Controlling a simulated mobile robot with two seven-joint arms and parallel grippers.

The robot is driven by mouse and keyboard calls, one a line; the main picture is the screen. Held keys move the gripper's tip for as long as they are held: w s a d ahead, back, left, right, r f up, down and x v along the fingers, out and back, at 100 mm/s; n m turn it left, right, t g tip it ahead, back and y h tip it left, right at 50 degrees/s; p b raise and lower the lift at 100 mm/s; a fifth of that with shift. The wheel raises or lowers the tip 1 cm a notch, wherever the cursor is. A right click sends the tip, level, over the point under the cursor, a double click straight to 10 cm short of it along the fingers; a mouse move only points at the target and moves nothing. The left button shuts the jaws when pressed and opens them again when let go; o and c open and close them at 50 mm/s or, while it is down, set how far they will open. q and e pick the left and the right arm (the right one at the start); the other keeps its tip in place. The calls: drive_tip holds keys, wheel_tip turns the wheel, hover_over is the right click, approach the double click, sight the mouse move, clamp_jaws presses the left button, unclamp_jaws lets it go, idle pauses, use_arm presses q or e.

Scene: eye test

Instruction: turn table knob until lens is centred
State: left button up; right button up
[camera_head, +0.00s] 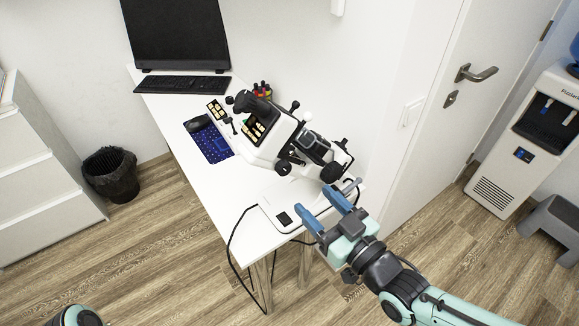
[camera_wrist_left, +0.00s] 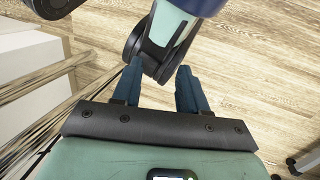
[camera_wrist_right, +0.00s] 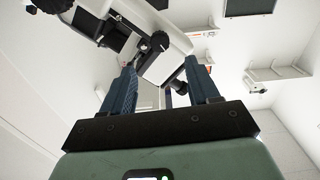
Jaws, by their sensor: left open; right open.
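A white and black optical instrument (camera_head: 262,140) stands on the white desk (camera_head: 205,185); it looks like a lensmeter. Black round knobs (camera_head: 284,168) show on its near side, and I cannot tell which is the table knob. The lens cannot be made out. My right gripper (camera_head: 321,207) is open and empty at the desk's near right corner, just short of the instrument. In the right wrist view the instrument (camera_wrist_right: 170,45) and a dark knob (camera_wrist_right: 158,41) lie beyond the fingertips, apart from them. My left gripper (camera_wrist_left: 158,86) is open and empty, away from the desk.
A flat white device (camera_head: 275,212) with a small dark display lies at the desk's near edge. A black cable (camera_head: 232,240) hangs off the desk's left edge. Floor in front is clear.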

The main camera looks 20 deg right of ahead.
sight(286, 171)
drive_tip(key=p+x, duration=0.4)
drive_tip(key=x, duration=0.6)
drive_tip(key=shift+p, duration=0.35)
use_arm(q)
drive_tip(key=s+r+g, duration=0.1)
drive_tip(key=s+r, duration=0.2)
drive_tip(key=r, duration=0.2)
drive_tip(key=shift+s+d, duration=0.15)
drive_tip(key=shift+d, duration=0.2)
